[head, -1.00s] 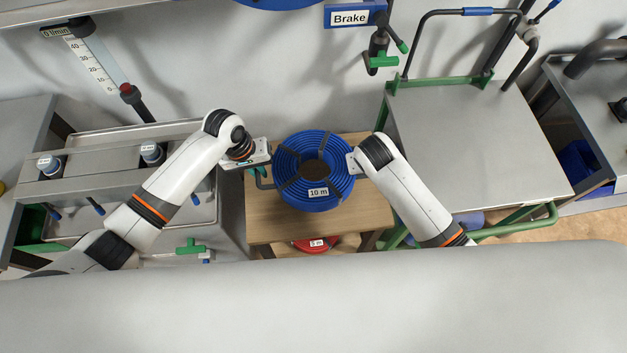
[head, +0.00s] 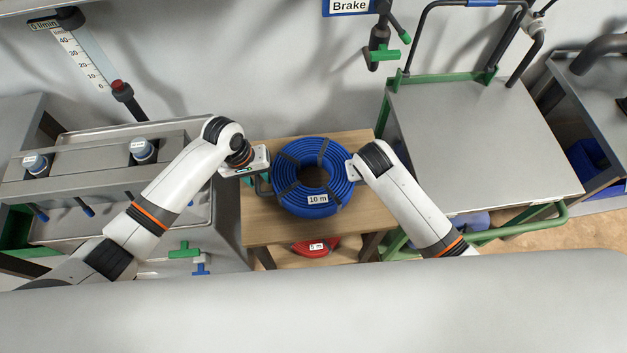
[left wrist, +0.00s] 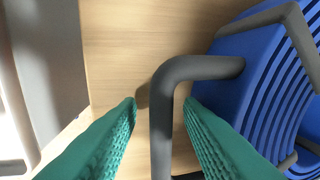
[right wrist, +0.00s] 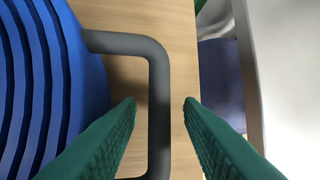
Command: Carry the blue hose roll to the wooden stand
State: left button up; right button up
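The blue hose roll (head: 290,200), labelled 10 m and bound with dark straps, lies flat over the top of the wooden stand (head: 270,232) and appears to rest on it. It has a grey handle on each side. My left gripper (left wrist: 160,106) is open, its green fingers on either side of the left handle (left wrist: 161,135), with gaps to the bar. My right gripper (right wrist: 159,106) is open in the same way around the right handle (right wrist: 159,125). In the head view the fingers of both grippers are mostly hidden by the hands.
A red roll (head: 315,249) lies low in the stand. A steel-topped green cart (head: 480,140) stands close on the right. A steel sink unit (head: 100,165) with bottles stands on the left. A Brake sign (head: 349,6) and green-handled valve (head: 383,54) are at the back.

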pick_arm(q)
jog(key=shift+r, duration=0.1)
pick_arm(e)
jog(key=shift+r, duration=0.25)
pick_arm(q)
notch_tip(320, 180, up, 12)
jog(key=a, duration=0.2)
jog(key=shift+a+f, duration=0.15)
jog(key=shift+f, duration=0.05)
pick_arm(e)
jog(key=v, duration=1.1)
jog(key=shift+s+r, duration=0.2)
pick_arm(q)
jog(key=shift+s, duration=0.1)
pick_arm(e)
jog(key=shift+a, duration=0.1)
